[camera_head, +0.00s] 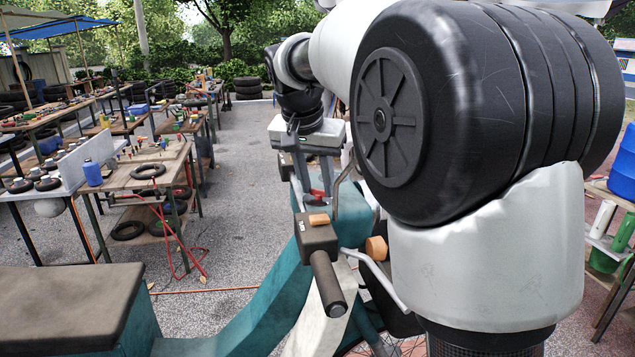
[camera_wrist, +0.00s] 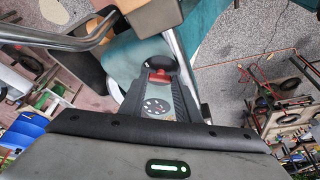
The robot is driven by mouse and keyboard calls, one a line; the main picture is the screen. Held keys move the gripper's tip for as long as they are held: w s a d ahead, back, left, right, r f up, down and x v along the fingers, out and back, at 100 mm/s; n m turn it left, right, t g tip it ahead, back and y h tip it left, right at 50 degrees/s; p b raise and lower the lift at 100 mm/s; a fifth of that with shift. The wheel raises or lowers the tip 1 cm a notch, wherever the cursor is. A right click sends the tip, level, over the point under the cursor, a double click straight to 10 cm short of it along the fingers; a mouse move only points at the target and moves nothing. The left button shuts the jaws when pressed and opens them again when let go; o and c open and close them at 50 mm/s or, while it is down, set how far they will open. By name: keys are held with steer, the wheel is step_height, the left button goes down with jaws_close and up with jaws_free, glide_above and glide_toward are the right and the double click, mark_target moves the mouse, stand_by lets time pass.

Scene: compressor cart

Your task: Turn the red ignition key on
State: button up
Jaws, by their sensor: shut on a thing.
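The red ignition key (camera_head: 317,193) shows as a small red piece near the handlebars of a teal scooter (camera_head: 352,217). In the wrist view the red key (camera_wrist: 159,76) sits between my two dark fingertips. My gripper (camera_head: 316,200) points down over the scooter's front and is shut on the key; it also shows in the wrist view (camera_wrist: 160,80). A round silver and dark dial (camera_wrist: 156,107) shows between the fingers, below the key in the picture. The key's lower part and its slot are hidden, so its exact angle cannot be told.
A black handlebar grip (camera_head: 327,284) with an orange button and a bent metal bar (camera_head: 378,280) stand close to my gripper. The brown seat (camera_head: 66,309) is at the lower left. Workbenches (camera_head: 140,178) with tyres and tools stand at left.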

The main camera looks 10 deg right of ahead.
steer(key=m, duration=0.1)
steer(key=m+g+h, duration=0.1)
steer(key=m, duration=0.3)
steer(key=shift+w+a+r+g+h, duration=0.1)
steer(key=shift+w+a+g+h, duration=0.1)
steer(key=shift+w+g+h, duration=0.1)
steer(key=shift+m, duration=0.4)
steer(key=o, duration=1)
steer(key=shift+s, duration=0.1)
steer(key=shift+o, duration=0.2)
steer(key=v, duration=1.7)
steer(key=shift+r, duration=0.2)
